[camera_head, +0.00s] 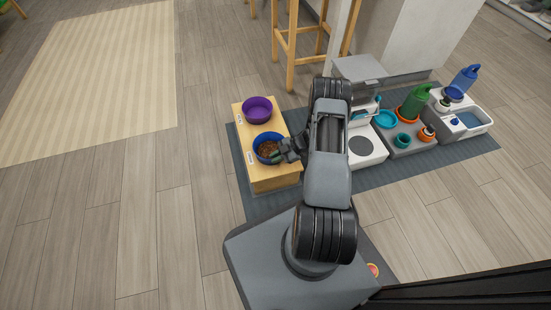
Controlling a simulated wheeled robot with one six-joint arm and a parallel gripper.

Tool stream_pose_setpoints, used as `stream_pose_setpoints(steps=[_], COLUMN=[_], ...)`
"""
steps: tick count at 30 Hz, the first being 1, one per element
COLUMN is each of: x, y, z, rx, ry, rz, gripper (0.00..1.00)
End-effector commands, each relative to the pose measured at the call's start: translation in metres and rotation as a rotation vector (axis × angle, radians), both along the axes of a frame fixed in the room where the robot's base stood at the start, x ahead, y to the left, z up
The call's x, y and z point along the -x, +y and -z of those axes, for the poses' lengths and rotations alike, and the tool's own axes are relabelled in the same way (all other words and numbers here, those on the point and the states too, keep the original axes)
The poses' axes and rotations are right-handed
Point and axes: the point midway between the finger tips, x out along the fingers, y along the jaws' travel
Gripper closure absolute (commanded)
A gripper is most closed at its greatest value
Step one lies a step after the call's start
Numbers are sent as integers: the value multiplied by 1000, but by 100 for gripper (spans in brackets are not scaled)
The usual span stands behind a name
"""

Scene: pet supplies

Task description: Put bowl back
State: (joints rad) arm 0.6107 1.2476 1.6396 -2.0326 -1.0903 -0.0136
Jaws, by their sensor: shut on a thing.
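A blue bowl (262,140) with brown food in it is at the near half of a light wooden stand (272,182). A purple bowl (257,108) sits at the far half of the same stand. My gripper (279,156) is at the right side of the blue bowl, shut on its rim. The fingertips are small and dark here, and the exact contact is hard to see. I cannot tell whether the blue bowl rests fully on the stand.
A grey mat (238,169) lies under the stand. To the right are a white and grey feeder (367,148), a green watering can (415,101) and a blue bottle (465,77). A wooden stool (292,45) stands behind.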

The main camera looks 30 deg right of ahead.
Motion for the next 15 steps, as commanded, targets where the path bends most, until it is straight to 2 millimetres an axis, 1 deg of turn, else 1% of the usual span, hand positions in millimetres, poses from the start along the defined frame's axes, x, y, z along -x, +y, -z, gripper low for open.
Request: stream_pose_setpoints(steps=[5, 6, 13, 15], x=[0, 0, 0, 0], y=[0, 0, 0, 0], z=[3, 3, 2, 2], rx=[0, 0, 0, 0], ry=[0, 0, 0, 0], rz=[0, 0, 0, 0], gripper=[100, 85, 63, 62])
